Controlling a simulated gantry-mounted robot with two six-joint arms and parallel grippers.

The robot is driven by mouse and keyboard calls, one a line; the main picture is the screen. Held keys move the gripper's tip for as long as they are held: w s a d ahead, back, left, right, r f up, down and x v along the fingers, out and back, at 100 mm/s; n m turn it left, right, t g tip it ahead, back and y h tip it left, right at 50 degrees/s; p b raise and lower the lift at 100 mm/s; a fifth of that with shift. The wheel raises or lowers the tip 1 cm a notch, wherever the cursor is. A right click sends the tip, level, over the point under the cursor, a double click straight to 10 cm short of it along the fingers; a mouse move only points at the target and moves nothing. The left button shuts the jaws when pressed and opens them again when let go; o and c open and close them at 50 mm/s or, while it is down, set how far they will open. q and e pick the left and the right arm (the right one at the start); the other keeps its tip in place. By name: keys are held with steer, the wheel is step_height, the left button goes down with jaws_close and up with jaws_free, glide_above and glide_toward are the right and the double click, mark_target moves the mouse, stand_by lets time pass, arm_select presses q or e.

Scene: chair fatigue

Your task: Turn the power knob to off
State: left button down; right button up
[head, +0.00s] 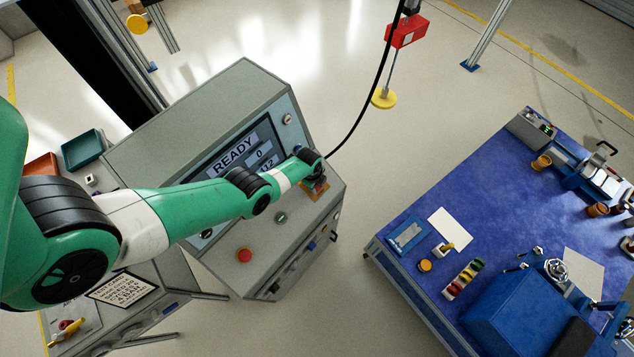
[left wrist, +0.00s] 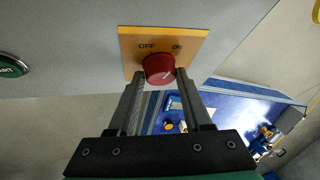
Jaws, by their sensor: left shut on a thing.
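The red power knob (left wrist: 159,68) sits on an orange plate (left wrist: 128,42) marked OFF on the left and ON on the right in the left wrist view. My left gripper (left wrist: 160,76) has a finger on each side of the knob and is shut on it. A pale mark shows on the knob's face, but I cannot tell surely which label it points to. In the head view, my left gripper (head: 315,180) is at the right end of the grey control console (head: 150,150), over the orange plate (head: 317,193). My right gripper is not in view.
The console screen (head: 235,150) reads READY. A red button (head: 244,255) and a green button (head: 281,217) are on the console's front panel. A black cable (head: 362,115) hangs beside the console. A blue-topped workbench (head: 480,190) with tools stands to the right, with open floor between.

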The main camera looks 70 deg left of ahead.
arm_select(q)
steer(key=shift+s+d+n+t+y+p, duration=0.15)
steer(key=shift+n+t+y+p, duration=0.4)
steer(key=shift+n, duration=0.55)
steer(key=shift+f+n+y, duration=0.15)
steer(key=shift+n+y, duration=0.3)
steer(key=shift+n, duration=0.35)
steer(key=shift+d+f+n+t+y+b, duration=0.15)
steer(key=shift+n+t+y+b, duration=0.45)
steer(key=shift+n, duration=0.5)
steer(key=shift+n+y+b, duration=0.9)
steer(key=shift+n+b, duration=0.3)
steer(key=shift+n, duration=0.2)
steer(key=shift+c, duration=1.7)
jaws_free()
